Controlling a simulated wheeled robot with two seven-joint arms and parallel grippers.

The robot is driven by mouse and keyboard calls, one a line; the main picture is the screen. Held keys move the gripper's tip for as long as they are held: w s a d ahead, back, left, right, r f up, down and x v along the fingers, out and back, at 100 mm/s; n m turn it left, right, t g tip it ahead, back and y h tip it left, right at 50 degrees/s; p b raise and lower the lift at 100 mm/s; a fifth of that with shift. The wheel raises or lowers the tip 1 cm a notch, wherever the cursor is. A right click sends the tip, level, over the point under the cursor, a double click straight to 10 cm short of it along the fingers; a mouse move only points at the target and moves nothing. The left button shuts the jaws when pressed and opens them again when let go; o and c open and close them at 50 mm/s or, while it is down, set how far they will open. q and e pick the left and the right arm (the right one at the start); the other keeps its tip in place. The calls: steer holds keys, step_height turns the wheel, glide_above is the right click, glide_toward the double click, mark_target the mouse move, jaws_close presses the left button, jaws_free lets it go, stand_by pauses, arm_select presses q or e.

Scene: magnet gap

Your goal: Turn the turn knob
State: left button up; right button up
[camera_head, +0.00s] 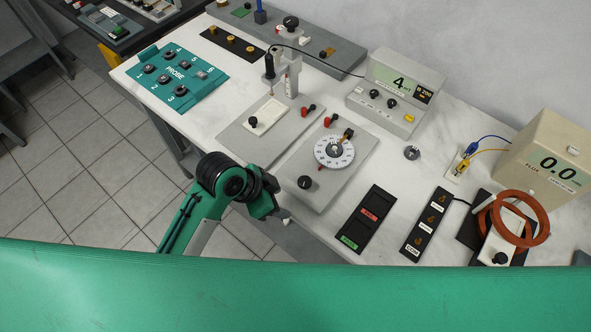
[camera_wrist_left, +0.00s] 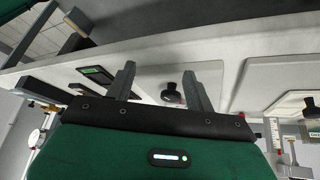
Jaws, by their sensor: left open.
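A black round knob (camera_head: 305,182) stands at the near corner of a grey plate (camera_head: 322,198) with a white dial (camera_head: 334,151). I take it for the turn knob, though no label on it can be read. My left gripper (camera_head: 281,211) is just left of and nearer than the plate, at the table's front edge, apart from the knob. In the left wrist view, the two fingers (camera_wrist_left: 159,72) are spread and empty. A black knob (camera_wrist_left: 171,90) with a reddish part shows in the gap between them, further off. My right gripper is not in view.
Left of the plate stands another grey plate (camera_head: 240,137) with a post and a black knob (camera_head: 253,122). A black panel (camera_head: 366,226) with red and green labels lies to the right. A teal PROBE box (camera_head: 176,76) and a display meter (camera_head: 401,90) stand further back.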

arm_select(q)
steer(key=d+m, duration=0.1)
steer(key=w+d+r+m, duration=0.1)
steer(key=w+d+r+m+g, duration=0.1)
steer(key=d+m, duration=0.1)
steer(key=shift+r, duration=0.25)
steer(key=w+r+m, duration=0.1)
steer(key=m, duration=0.1)
steer(key=w+d+r+m+g, duration=0.1)
steer(key=m, duration=0.1)
steer(key=w+d+r+m+g, duration=0.1)
steer(key=m, duration=0.1)
steer(key=shift+r, duration=0.15)
steer(key=w+a+r+m+g+y, duration=0.3)
steer(key=w+r+m, duration=0.3)
steer(key=r+m, duration=0.1)
steer(key=p, duration=0.2)
glide_toward(304, 180)
steer(key=x, duration=0.7)
steer(key=shift+s+d, duration=0.1)
steer(key=shift+s, duration=0.05)
steer(key=shift+s+d+f, duration=0.1)
steer(key=shift+s+f, duration=0.05)
steer(key=shift+f, duration=0.4)
steer(key=shift+p, duration=0.3)
steer(key=c, duration=1)
